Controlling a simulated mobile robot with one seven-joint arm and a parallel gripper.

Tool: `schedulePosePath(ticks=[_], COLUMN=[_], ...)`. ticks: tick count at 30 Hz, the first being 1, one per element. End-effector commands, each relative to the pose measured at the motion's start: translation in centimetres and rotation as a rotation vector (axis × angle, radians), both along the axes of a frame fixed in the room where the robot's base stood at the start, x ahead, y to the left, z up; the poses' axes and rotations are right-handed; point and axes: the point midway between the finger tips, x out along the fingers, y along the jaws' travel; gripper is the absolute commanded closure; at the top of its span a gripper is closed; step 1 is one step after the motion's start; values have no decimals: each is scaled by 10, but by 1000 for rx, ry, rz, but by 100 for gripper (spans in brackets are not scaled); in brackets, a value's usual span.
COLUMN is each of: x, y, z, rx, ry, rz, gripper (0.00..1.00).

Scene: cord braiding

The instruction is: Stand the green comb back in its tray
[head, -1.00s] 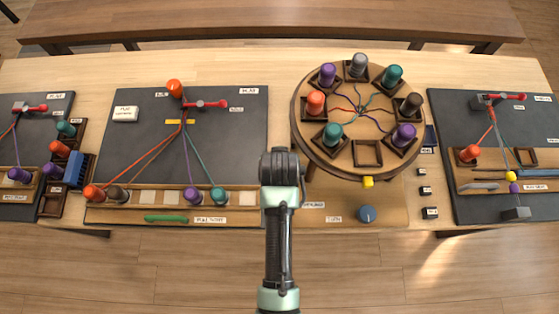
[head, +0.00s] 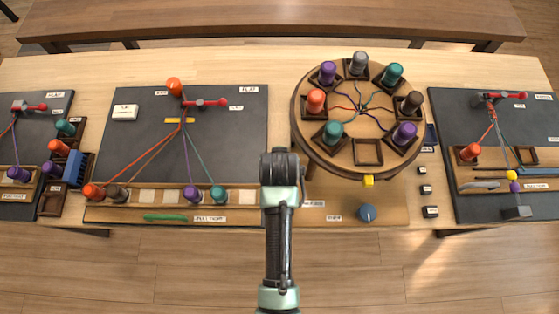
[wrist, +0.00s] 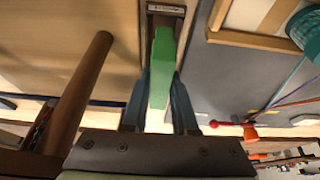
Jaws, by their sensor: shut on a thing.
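The green comb (wrist: 161,65) is a flat green bar in the wrist view. My gripper (wrist: 159,88) is shut on it, with one grey-blue finger on each side. The comb points away from the gripper toward a narrow dark-rimmed tray (wrist: 150,8) with a pale label, at the top of the wrist view. The comb's far end overlaps the tray in that view; I cannot tell whether it is inside or above it. In the head view my own arm hides the gripper, the comb and the tray.
A round bobbin stand (head: 300,125) is just right of my arm; its brown leg (wrist: 80,90) is close left of the gripper. A dark board (head: 240,140) with bobbins is on the left. Another green tool (head: 165,217) lies at its front. A blue knob (head: 367,213) stands right.

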Motion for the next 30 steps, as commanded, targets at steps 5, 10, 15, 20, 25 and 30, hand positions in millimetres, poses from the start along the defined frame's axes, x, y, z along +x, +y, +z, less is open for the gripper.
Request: schedulePosePath(ticks=[5,10,15,20,25,30], x=[0,0,0,0,0,0], y=[0,0,0,0,0,0], z=[-4,-8,-11,-14,-18,-20], rx=[0,0,0,0,0,0], ry=[0,0,0,0,-1,-1], rz=[0,0,0,0,0,0], gripper=[100,100,100,100,100,100])
